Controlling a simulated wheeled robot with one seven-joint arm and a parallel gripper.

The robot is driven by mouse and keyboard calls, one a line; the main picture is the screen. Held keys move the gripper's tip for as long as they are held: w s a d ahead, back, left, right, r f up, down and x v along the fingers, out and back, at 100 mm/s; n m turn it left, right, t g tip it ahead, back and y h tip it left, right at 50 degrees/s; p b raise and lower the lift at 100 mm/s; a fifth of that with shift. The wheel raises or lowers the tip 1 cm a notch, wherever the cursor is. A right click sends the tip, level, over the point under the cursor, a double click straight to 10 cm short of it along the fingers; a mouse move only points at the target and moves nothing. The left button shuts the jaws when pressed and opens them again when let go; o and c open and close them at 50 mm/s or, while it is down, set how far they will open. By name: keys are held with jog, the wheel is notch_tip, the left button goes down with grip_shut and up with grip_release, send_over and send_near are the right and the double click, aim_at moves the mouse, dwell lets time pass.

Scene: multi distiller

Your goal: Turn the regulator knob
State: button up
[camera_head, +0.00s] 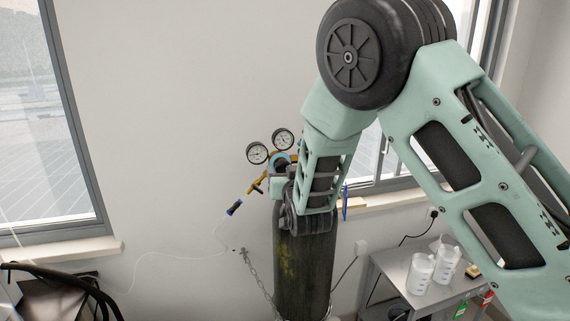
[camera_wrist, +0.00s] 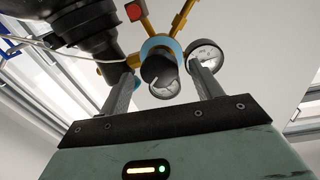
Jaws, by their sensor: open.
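The brass regulator with two round gauges (camera_head: 270,147) sits on top of a dark gas cylinder (camera_head: 303,262) by the wall. In the wrist view the regulator knob (camera_wrist: 159,69) is a dark cap in front of a light blue ring (camera_wrist: 161,44). My gripper (camera_wrist: 165,78) is open, with one finger on each side of the knob. The right finger is close to a gauge (camera_wrist: 205,58). I cannot tell whether either finger touches the knob.
A chain (camera_head: 256,276) hangs beside the cylinder. A metal table (camera_head: 403,268) with two white beakers (camera_head: 421,273) stands at the right. Windows flank the wall.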

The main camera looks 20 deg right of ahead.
jog(key=shift+w, duration=0.5)
jog(key=c, duration=1)
jog(key=shift+d+f+b, duration=0.1)
jog(key=shift+b, duration=0.3)
